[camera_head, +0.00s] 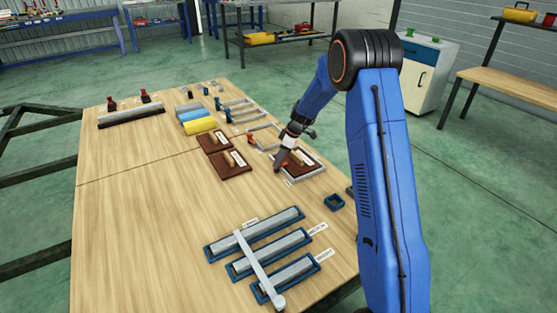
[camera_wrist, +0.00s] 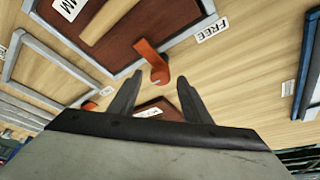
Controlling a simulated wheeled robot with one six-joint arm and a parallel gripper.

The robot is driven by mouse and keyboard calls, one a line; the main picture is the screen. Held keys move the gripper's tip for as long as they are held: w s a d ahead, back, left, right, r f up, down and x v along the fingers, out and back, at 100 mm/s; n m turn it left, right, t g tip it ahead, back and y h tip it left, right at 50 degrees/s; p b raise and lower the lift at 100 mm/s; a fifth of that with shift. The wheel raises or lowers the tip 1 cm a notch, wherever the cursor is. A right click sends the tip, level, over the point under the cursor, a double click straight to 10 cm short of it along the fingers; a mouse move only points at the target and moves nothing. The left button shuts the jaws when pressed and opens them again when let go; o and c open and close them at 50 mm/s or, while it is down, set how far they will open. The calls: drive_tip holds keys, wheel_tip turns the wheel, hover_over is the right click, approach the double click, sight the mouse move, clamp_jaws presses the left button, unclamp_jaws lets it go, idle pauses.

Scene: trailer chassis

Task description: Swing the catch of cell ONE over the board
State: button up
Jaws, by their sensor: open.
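A brown board (camera_head: 305,163) with a tan handle strip and a white label lies in a grey frame to the right of my gripper; it fills the top of the wrist view (camera_wrist: 178,14). Contact cannot be told. No cell number is readable.
Another orange catch (camera_head: 251,140) stands by empty grey frames (camera_head: 263,133). Two more brown boards (camera_head: 232,164) lie to the left. A small blue tray (camera_head: 334,202) and long grey bars in blue holders (camera_head: 265,253) are nearer me.

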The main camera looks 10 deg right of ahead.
drive_tip(key=v, duration=1.6)
drive_tip(key=shift+r, duration=0.25)
drive_tip(key=shift+s+d, duration=0.1)
drive_tip(key=s+a+r+m+h, duration=0.1)
drive_tip(key=s+r+m, duration=0.1)
drive_tip(key=s+r, duration=0.5)
drive_tip(key=s+r+m+t, duration=0.1)
drive_tip(key=s+r+m, duration=0.1)
drive_tip(key=s, duration=0.9)
drive_tip(key=s+a+r+m+h, duration=0.1)
drive_tip(key=s+r+m, duration=0.1)
drive_tip(key=s+r, duration=0.45)
drive_tip(key=s+d+f+m+t+h, duration=0.1)
drive_tip(key=s+f+m, duration=0.1)
drive_tip(key=s, duration=1.2)
drive_tip(key=s+d+f+m+h, duration=0.1)
drive_tip(key=s+f+m, duration=0.2)
drive_tip(key=s, duration=1.1)
drive_tip(key=shift+s+d+m+t, duration=0.3)
drive_tip(key=shift+m+t, duration=0.1)
drive_tip(key=shift+m, duration=0.5)
